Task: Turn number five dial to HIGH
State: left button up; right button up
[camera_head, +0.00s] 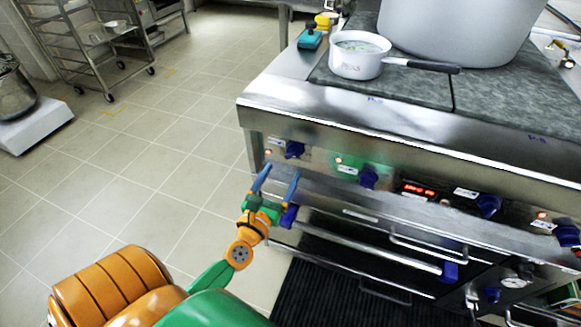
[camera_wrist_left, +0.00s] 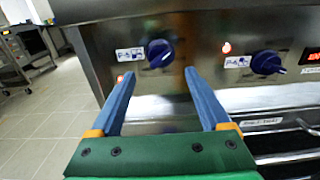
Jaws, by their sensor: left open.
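The stove front carries a row of blue dials: one at far left (camera_head: 294,149), one to its right (camera_head: 367,177), and others further right (camera_head: 489,205) and at the right edge (camera_head: 567,233). In the left wrist view, that dial (camera_wrist_left: 160,53) shows beyond and between the fingertips (camera_wrist_left: 159,74), apparently untouched. The second dial (camera_wrist_left: 267,62) is to the right, beside a red light. My right gripper is not visible.
A white saucepan (camera_head: 358,58) and a large pot (camera_head: 455,25) stand on the cooktop (camera_head: 420,90). Oven handles (camera_head: 365,250) project below the dials. A wheeled rack (camera_head: 95,40) stands at the back left. The tiled floor left of the stove is clear.

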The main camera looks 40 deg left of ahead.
aim_at(290, 158)
pick_arm(q)
jog(key=x, duration=0.6)
jog(key=shift+w+r, duration=0.1)
jog(key=shift+w, duration=0.3)
grip_shut()
